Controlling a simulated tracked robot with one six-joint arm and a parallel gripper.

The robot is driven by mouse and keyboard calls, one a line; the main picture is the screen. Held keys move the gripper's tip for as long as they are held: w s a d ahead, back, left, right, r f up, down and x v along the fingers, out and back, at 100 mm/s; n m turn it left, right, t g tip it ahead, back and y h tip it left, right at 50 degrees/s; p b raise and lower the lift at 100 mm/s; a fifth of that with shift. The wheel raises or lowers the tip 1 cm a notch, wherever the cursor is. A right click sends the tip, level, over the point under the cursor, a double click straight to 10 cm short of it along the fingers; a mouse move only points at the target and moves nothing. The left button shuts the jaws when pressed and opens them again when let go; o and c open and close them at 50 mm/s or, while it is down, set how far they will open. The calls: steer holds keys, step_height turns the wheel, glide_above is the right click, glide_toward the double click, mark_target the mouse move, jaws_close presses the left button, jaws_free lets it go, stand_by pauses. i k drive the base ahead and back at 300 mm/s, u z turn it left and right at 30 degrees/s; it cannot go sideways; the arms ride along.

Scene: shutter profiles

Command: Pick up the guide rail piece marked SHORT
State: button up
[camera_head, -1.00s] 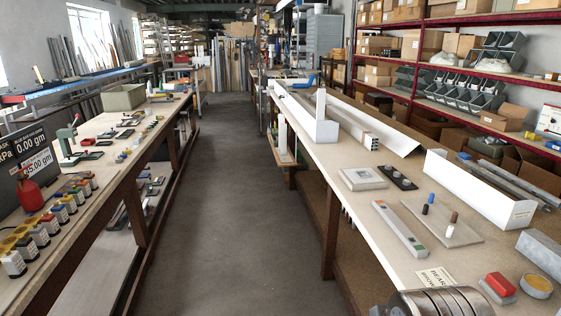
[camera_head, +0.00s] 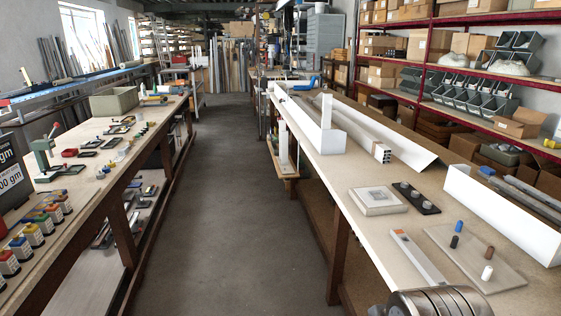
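No marking reading SHORT can be made out, so I cannot tell which piece is the guide rail piece named. On the right bench (camera_head: 372,210), long white profiles run away from me, including a white channel (camera_head: 310,122) with an upright white end. A grey profile bundle with a dark multi-hole end (camera_head: 381,153) lies beside it. A large white box-like channel (camera_head: 500,210) holds long grey pieces (camera_head: 537,196) at the right. A pale bar with an orange mark (camera_head: 418,258) lies near the front. My gripper is not in view; only a ribbed metal part of my arm shows at the bottom.
A board with small coloured pegs (camera_head: 478,262), a white square block (camera_head: 378,201) and a dark strip with round knobs (camera_head: 417,198) sit on the right bench. The left bench (camera_head: 62,220) carries bottles and tools. The aisle floor (camera_head: 215,220) between is clear.

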mark_target(327, 101)
steer(key=i, duration=1.85)
steer(key=u, duration=0.75)
steer(key=i, duration=1.45)
steer(key=u, duration=0.05)
